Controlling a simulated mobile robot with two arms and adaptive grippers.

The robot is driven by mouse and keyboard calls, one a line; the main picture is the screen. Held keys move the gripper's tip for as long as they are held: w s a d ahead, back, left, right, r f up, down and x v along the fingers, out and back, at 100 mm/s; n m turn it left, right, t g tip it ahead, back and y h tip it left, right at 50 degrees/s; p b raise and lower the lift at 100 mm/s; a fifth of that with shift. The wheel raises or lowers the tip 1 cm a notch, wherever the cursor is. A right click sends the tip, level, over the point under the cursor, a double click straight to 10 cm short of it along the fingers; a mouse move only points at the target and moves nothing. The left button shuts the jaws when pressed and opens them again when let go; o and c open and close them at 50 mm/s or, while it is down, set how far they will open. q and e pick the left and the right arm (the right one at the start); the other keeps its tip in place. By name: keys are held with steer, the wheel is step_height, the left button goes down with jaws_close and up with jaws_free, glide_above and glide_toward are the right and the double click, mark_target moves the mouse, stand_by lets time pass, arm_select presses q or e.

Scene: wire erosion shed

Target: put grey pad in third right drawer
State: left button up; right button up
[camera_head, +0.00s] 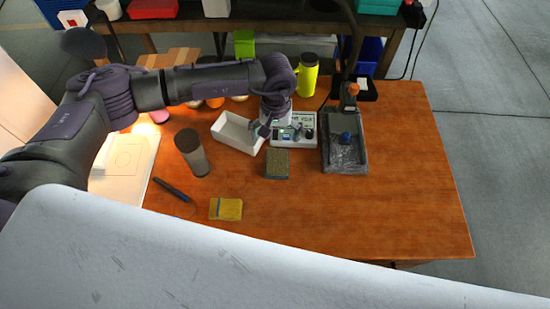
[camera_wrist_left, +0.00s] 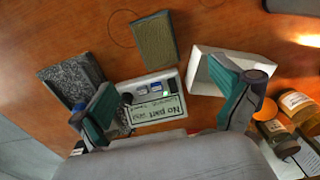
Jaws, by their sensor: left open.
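A block-like pad with an olive-brown top and grey sides, which I take for the grey pad (camera_head: 277,164), lies flat on the wooden table. In the left wrist view the same pad (camera_wrist_left: 155,38) lies beyond my open fingers. My left gripper (camera_head: 276,126) is above the table, between the white open box and the small control device, behind the pad. Its jaws (camera_wrist_left: 168,106) are apart with nothing between the tips. The pad is not touched. My right gripper is not in view. I see no drawer in either view.
Around the pad are a white open box (camera_head: 229,137), a control device (camera_head: 293,141) and a grey stone-like tray (camera_head: 345,158). A dark cylinder (camera_head: 193,153), a black pen-like tool (camera_head: 172,190) and a yellow pad (camera_head: 226,209) lie nearby. The table's right front is clear.

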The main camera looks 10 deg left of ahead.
arm_select(q)
steer(key=b, duration=0.4)
glide_above(277, 161)
steer(key=f, duration=0.8)
steer(key=shift+s+a, duration=0.1)
steer(key=shift+s, duration=0.1)
steer(key=shift+f, duration=0.35)
step_height(277, 161, down, 4)
steer(key=shift+w+r+b, duration=0.1)
steer(key=shift+b, duration=0.65)
steer(key=shift+f, duration=0.35)
steer(key=shift+w, duration=0.1)
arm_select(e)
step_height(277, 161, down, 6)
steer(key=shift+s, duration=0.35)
arm_select(q)
steer(key=shift+c, duration=0.2)
